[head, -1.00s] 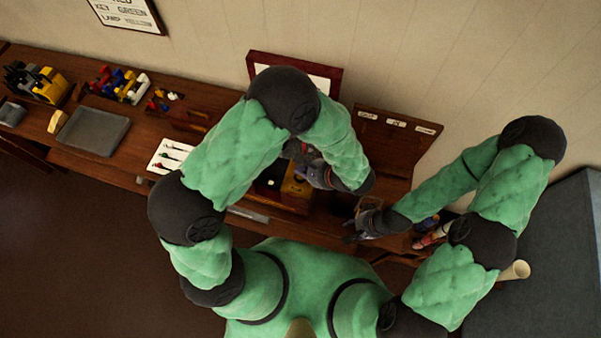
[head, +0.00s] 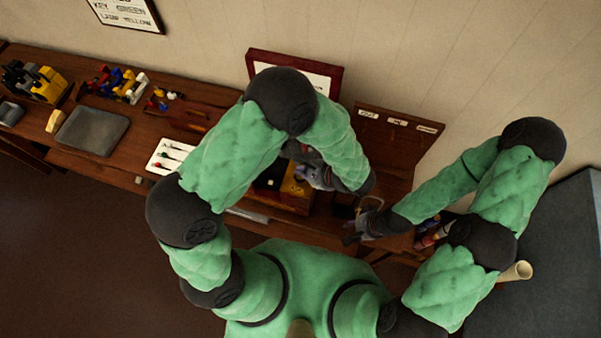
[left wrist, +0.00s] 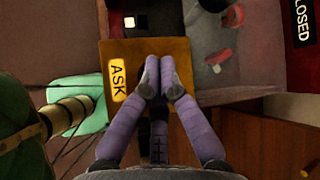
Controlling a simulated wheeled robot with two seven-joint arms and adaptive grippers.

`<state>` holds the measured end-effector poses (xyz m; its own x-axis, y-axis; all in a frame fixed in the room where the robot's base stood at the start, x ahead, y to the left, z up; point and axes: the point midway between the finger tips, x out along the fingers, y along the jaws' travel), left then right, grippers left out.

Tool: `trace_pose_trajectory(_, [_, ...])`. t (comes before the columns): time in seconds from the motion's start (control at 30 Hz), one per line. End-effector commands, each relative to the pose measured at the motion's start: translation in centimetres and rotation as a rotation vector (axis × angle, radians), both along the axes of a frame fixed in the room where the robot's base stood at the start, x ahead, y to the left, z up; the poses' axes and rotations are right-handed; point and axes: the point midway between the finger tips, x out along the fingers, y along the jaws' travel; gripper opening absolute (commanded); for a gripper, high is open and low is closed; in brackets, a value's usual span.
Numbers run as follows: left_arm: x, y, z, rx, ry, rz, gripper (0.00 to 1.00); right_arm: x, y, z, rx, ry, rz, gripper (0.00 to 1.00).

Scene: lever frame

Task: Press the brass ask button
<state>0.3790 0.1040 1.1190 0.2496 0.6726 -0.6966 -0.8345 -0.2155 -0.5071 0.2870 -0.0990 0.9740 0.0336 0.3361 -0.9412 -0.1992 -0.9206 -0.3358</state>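In the left wrist view a yellow ASK label (left wrist: 117,80) sits on a brownish-yellow panel (left wrist: 130,52). My left gripper (left wrist: 160,72) has its two purple fingers together over this panel, just right of the label, with nothing seen between them. I cannot make out the brass button; the fingers cover part of the panel. Whether the fingertips touch the panel is not clear. In the head view my left gripper (head: 305,165) is above the wooden box with a yellow-brown top (head: 298,188), partly hidden by my arm. My right gripper (head: 358,230) is low at the right, its fingers too small to judge.
A CLOSED sign (left wrist: 300,22) and red parts (left wrist: 219,57) lie beyond the panel. The bench (head: 130,170) runs left with a grey tray (head: 92,130), a white card (head: 170,157) and coloured blocks. A framed board (head: 325,75) stands behind my left arm.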

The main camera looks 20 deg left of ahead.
Motion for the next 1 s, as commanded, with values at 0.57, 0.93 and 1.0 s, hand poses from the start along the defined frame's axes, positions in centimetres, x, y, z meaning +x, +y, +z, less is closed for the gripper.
trace_pose_trajectory(0.57, [0.0,-0.01,-0.34,0.0,0.0,0.0,0.0,0.01,0.0,-0.39,0.0,0.0,0.0,0.4])
trace_pose_trajectory(0.93, [0.01,0.0,-0.66,0.0,0.0,0.0,0.0,0.0,0.0,-0.77,0.0,0.0,0.0,0.4])
trace_pose_trajectory(1.0, [0.0,-0.01,-0.72,0.0,0.0,0.0,0.0,0.01,0.0,-0.84,0.0,0.0,0.0,0.4])
